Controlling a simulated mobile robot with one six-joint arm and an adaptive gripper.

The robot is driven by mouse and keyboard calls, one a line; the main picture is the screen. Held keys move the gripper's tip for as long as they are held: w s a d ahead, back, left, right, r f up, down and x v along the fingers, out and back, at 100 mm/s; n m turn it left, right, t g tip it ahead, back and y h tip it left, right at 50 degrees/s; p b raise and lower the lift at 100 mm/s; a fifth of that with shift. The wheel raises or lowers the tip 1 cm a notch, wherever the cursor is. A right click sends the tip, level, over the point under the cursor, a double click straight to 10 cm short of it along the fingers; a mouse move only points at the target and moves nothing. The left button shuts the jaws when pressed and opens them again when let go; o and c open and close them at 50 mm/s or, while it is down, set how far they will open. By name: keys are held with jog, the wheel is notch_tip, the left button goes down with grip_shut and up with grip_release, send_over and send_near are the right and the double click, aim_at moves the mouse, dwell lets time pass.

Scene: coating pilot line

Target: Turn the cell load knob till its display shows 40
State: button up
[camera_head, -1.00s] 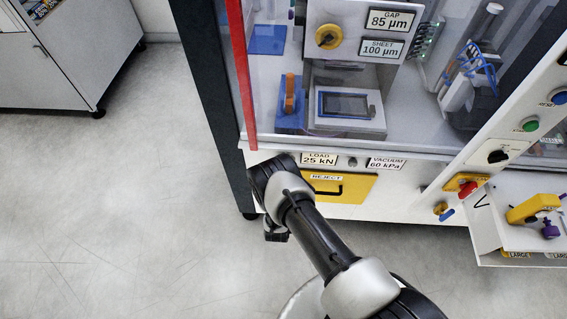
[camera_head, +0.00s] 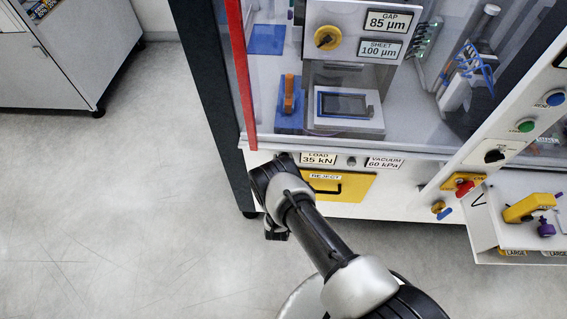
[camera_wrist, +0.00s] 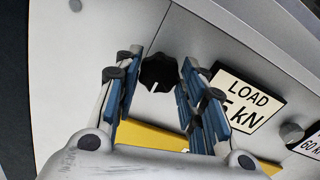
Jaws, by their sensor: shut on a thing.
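The load display (camera_head: 318,159) on the front of the cell reads 35 kN in the head view. In the wrist view the same LOAD display (camera_wrist: 243,101) is partly hidden by my right finger. The black load knob (camera_wrist: 158,72) with a white pointer mark sits left of the display. My gripper (camera_wrist: 155,82) is at the panel with its blue-padded fingers on either side of the knob, shut on it. In the head view my arm's end hides the knob and the fingers.
A vacuum display (camera_head: 385,162) reading 60 kPa sits to the right, with a small grey knob (camera_head: 351,161) between the displays. The yellow reject drawer (camera_head: 345,187) is just below. The floor at left is clear.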

aim_at(284, 140)
dwell(0.3)
jog(key=o, duration=1.1)
jog(key=shift+c, duration=0.2)
notch_tip(284, 140, up, 10)
jog(key=shift+r, duration=0.1)
